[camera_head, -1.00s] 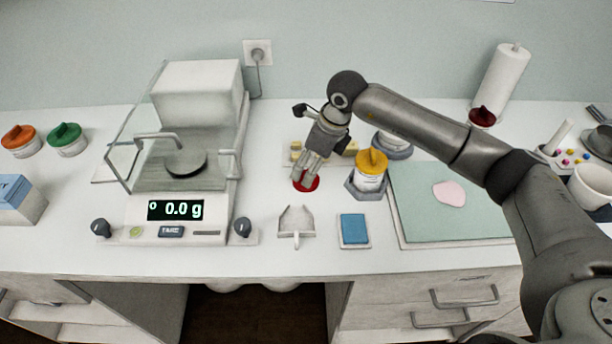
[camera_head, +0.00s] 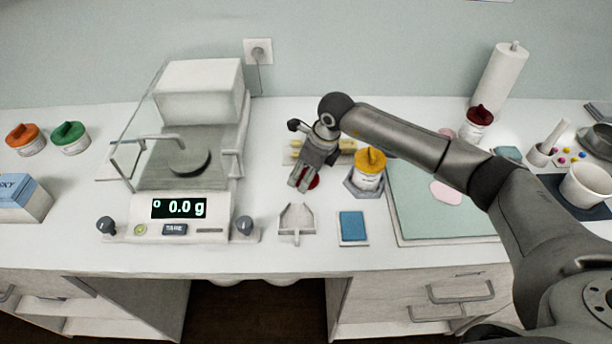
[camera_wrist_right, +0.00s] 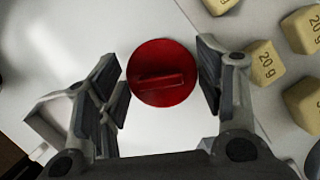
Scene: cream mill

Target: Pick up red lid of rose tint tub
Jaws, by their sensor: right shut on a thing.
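The red lid (camera_wrist_right: 163,62) is a round disc with a raised bar grip across its top. My right gripper (camera_head: 303,183) points down at the counter and is shut on the lid, with one finger on each side of its rim in the wrist view. In the head view the fingers cover most of the lid (camera_head: 314,182), and only a red edge shows. I cannot tell whether it touches the counter. A pink round patch (camera_head: 446,131) shows behind my right arm; I cannot tell whether it belongs to a tub. My left gripper is not in view.
A balance (camera_head: 180,205) stands left. Brass weights (camera_wrist_right: 264,62), one marked 20 g, lie close to the gripper. A yellow-lidded tub (camera_head: 369,172) stands just right, beside a green mat (camera_head: 450,220). A scoop-shaped tray (camera_head: 296,220) and blue pad (camera_head: 352,226) lie in front.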

